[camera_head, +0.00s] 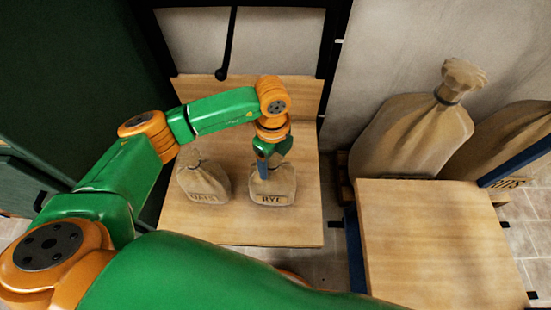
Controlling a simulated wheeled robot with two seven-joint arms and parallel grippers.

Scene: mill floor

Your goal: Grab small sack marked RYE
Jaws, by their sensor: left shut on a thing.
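The small sack marked RYE (272,190) stands upright on a wooden bench top (240,232). My left gripper (264,168) points down from above and is shut on the top of this sack. The gripper hides the sack's neck. A second small sack (204,184) with a label that seems to read OATS stands to the left of the RYE sack, a little apart from it. My right gripper is not in the picture.
Two large sacks (415,130) stand at the right, by the wall. A bare wooden table (440,240) with blue parts fills the lower right. A dark rod (229,45) hangs behind the bench. A dark green panel (70,80) rises at the left.

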